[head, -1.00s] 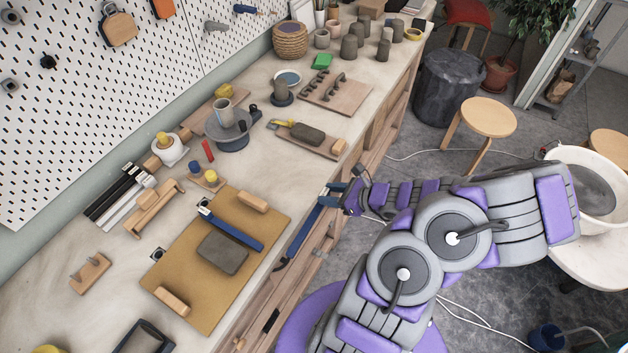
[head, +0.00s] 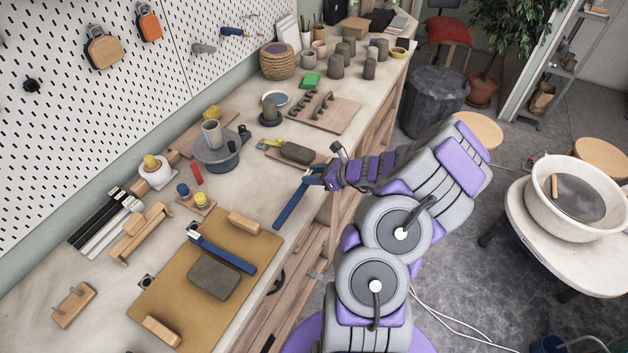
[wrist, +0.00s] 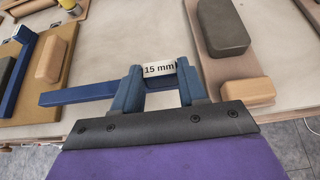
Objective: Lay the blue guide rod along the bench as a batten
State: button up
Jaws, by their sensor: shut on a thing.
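My gripper (head: 317,178) is shut on a blue rod (head: 290,206) near one end. In the head view the rod slants down and left from the jaws, over the bench's front edge. In the wrist view the gripper (wrist: 157,88) grips the rod (wrist: 80,95) beside a white "15 mm" label, and the rod reaches out to the left. A second blue rod (head: 226,251) lies on a tan board (head: 185,260) beside a grey clay slab (head: 214,277). The bench (head: 310,140) is pale and runs along the pegboard.
A board with a dark block (head: 298,152) and a yellow-handled tool lies close to the gripper. A small turntable (head: 216,150) with a mug stands behind. Wooden blocks (head: 244,222) sit on the tan board. Bare bench lies between these boards.

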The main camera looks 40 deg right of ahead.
jog(key=shift+w+d, duration=0.15)
jog(key=shift+w, duration=0.4)
notch_tip(320, 180, down, 4)
jog(key=shift+d+r+b, duration=0.15)
jog(key=shift+b, duration=0.45)
jog(key=o, duration=1.1)
jog(key=shift+r, duration=0.1)
